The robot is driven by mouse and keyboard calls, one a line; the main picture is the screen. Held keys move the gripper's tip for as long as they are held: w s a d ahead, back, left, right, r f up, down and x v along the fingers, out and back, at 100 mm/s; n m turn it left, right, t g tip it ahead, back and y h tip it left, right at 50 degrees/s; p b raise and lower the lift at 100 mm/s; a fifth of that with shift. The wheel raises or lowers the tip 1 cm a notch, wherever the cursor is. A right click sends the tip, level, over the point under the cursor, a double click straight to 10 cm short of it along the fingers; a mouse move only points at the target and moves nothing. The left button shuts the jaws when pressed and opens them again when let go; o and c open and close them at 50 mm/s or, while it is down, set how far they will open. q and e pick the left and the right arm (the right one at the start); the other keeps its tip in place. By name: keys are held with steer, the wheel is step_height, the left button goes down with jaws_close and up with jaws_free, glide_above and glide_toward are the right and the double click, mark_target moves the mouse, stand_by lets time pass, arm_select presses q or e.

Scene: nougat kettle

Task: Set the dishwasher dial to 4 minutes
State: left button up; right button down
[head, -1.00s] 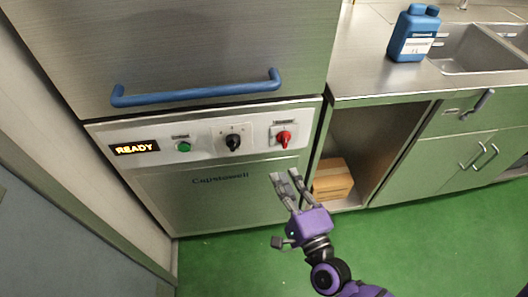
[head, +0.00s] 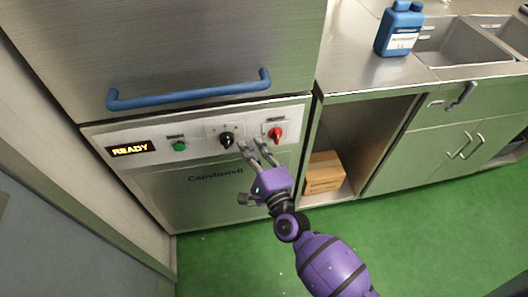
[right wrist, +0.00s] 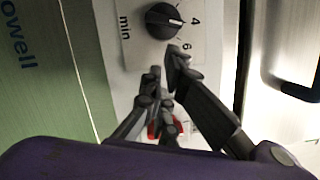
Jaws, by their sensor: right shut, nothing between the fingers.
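The dishwasher's black dial (head: 226,140) sits on its light control panel, between a green button and a red switch. In the right wrist view the dial (right wrist: 163,20) shows at the top, with the printed 4, 6 and "min" around it. A pale mark on the dial faces the 4 and 6 side; its exact setting is hard to read. My right gripper (head: 253,146) is just right of and below the dial. It is shut and empty; its fingertips (right wrist: 165,62) show close below the dial, apart from it. My left gripper is not in view.
The red switch (head: 276,134) is near my right fingers, and they partly cover it in the wrist view. A green button (head: 180,146) and a READY display (head: 130,149) are to the left. A blue handle (head: 190,94) crosses above. A cardboard box (head: 324,174) sits right.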

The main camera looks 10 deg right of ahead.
mark_target(227, 141)
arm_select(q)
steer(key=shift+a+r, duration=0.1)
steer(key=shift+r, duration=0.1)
arm_select(e)
steer(key=shift+a+r, duration=0.15)
steer(key=shift+a, duration=0.4)
